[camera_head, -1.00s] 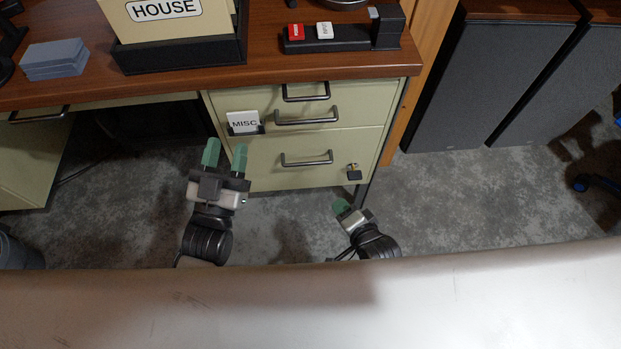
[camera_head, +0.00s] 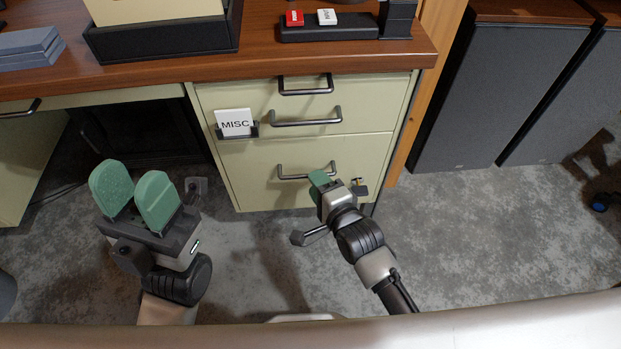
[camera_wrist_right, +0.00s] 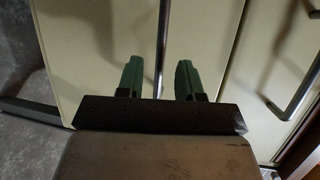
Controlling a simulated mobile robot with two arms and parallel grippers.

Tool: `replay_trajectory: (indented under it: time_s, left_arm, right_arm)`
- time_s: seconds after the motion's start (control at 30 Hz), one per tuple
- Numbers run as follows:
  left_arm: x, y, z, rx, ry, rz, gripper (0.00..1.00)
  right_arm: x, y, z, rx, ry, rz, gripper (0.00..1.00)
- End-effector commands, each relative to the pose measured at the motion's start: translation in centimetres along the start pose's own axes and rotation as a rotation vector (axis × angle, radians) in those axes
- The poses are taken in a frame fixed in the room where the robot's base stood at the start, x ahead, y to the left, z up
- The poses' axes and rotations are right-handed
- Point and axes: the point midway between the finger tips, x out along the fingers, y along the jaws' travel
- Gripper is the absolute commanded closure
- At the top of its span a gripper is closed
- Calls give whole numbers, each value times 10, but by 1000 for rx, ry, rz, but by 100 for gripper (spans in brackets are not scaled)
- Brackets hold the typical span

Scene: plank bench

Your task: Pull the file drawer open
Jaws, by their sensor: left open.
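The cream file drawer (camera_head: 258,185) is the lowest front of the cabinet under the desk, and it looks closed. Its dark bar handle (camera_head: 290,176) shows in the head view, with its right end beside my right gripper (camera_head: 319,179). In the right wrist view, the handle (camera_wrist_right: 163,50) runs between the two green fingers of my right gripper (camera_wrist_right: 159,72). These fingers are apart, with a gap on each side of the bar. My left gripper (camera_head: 133,185) is open and empty, left of the cabinet above the floor.
Two more drawer handles (camera_head: 305,118) sit above, the nearer one also in the right wrist view (camera_wrist_right: 300,95). A MISC label (camera_head: 234,122) is on the cabinet front. Dark speakers (camera_head: 500,90) stand at right.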

Motion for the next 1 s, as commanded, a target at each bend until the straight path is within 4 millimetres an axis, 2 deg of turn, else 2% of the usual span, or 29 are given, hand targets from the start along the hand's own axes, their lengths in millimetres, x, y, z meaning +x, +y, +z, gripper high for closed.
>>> replay_trajectory:
  time_s: [0.03,0.2,0.37,0.6,0.83,0.87,1.0]
  left_arm:
    - [-8,0,2,0,-1,0,57]
    - [-14,0,4,1,1,1,57]
    - [-15,0,4,1,2,2,57]
    - [-14,0,4,1,1,3,57]
    - [-14,0,4,1,1,2,57]
    - [-14,0,4,1,1,2,57]
    - [-14,0,4,1,1,2,57]
  right_arm:
    - [11,2,0,0,-1,-4,64]
    - [31,2,0,-1,-1,0,64]
    - [38,0,1,1,-1,0,64]
    - [38,0,1,1,-1,1,64]
    - [38,0,0,0,-1,1,97]
    - [38,0,0,0,-1,1,100]
    - [38,0,0,0,0,1,100]
